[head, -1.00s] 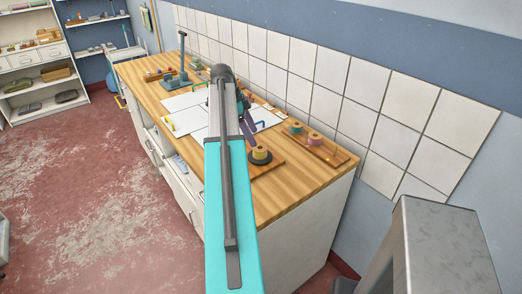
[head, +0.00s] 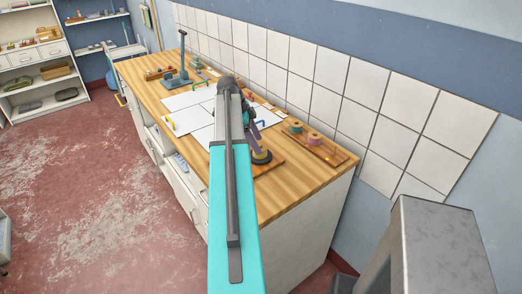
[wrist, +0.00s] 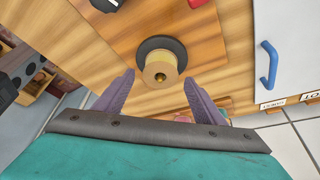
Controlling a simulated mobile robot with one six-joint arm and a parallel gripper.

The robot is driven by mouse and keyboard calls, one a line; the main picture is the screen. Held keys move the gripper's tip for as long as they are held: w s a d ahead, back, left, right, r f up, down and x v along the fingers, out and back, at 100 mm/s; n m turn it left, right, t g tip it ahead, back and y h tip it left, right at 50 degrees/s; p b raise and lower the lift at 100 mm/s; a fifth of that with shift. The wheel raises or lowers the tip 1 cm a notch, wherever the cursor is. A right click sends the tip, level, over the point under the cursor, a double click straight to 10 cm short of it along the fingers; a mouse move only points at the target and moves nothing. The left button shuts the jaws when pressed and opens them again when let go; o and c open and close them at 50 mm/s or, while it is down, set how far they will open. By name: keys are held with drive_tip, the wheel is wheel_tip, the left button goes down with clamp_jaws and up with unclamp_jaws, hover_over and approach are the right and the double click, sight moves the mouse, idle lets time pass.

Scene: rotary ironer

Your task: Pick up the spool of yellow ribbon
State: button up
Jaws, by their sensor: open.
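The yellow spool (wrist: 160,69) stands on a round black base (wrist: 174,44) on a wooden board. It is seen nearly from above in the wrist view, with a dark hole in its middle. In the head view the spool (head: 261,156) is partly covered by a purple finger. My gripper (wrist: 159,78) is open, with its two purple fingers apart to the left and right of the spool in the wrist view. Nothing is held. I cannot tell how far above the spool the fingertips are.
A wooden board (head: 331,154) with a pink spool (head: 314,137) and other small pieces lies to the right, near the tiled wall. A grey stand (head: 183,65) is farther back on the worktop.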

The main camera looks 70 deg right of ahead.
sight(260, 145)
drive_tip(key=shift+p+x, duration=0.8)
drive_tip(key=shift+x, duration=1.25)
drive_tip(key=shift+r, duration=0.1)
drive_tip(key=c, duration=1.2)
drive_tip(key=shift+c, duration=0.2)
drive_tip(key=shift+r, duration=0.15)
drive_tip(key=shift+r+b, duration=1.65)
drive_tip(key=shift+r, duration=3.2)
